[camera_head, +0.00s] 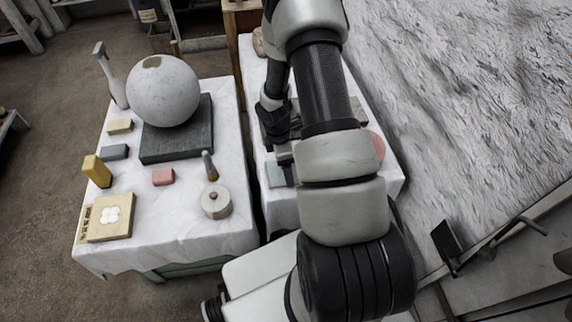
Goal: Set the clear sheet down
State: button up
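My arm reaches over the right-hand white-covered table (388,182). My gripper (284,158) is low over this table and mostly hidden behind my own arm links. A small pale grey-green flat piece (276,174) shows just below the gripper and may be the clear sheet. I cannot tell if the gripper holds it or if it lies on the cloth. The fingertips are not clearly visible.
The left table (150,235) bears a plaster sphere (163,90) on a dark slab (178,148), several small blocks, a round lidded pot (215,203) and a brush (209,165). A pink round thing (378,146) is partly hidden behind my arm. A narrow gap separates the tables.

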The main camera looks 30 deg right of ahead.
jog(key=shift+f, duration=0.35)
jog(key=o, duration=1.1)
jog(key=shift+r+p, duration=1.4)
jog(key=shift+r, duration=0.6)
